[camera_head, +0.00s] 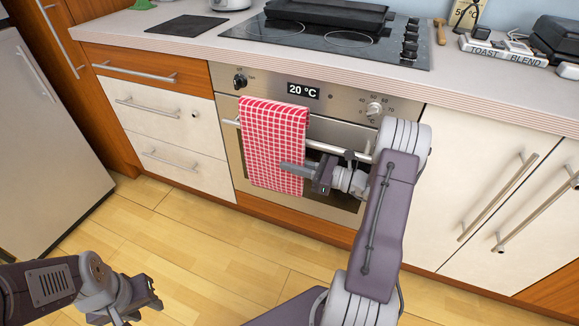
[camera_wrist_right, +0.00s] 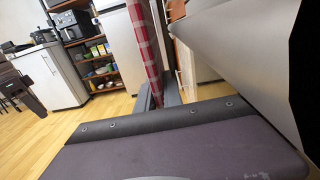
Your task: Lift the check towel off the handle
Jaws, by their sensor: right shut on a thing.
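The red and white check towel (camera_head: 272,135) hangs over the oven's bar handle (camera_head: 338,150), towards its left end, with its front falling down the oven door. My right gripper (camera_head: 296,170) is at the towel's right edge, below the handle, and is shut on it. In the right wrist view the towel (camera_wrist_right: 148,50) runs down between the fingers of this gripper (camera_wrist_right: 158,95). My left gripper (camera_head: 150,294) is low at the left, above the floor, open and empty, well away from the towel. The back of the towel is hidden.
The oven door (camera_head: 330,190) is shut behind the towel. Drawers (camera_head: 170,118) stand left of it and cream cupboards (camera_head: 490,190) right. A hob (camera_head: 340,38) is set in the worktop above. The wooden floor (camera_head: 200,255) in front is clear.

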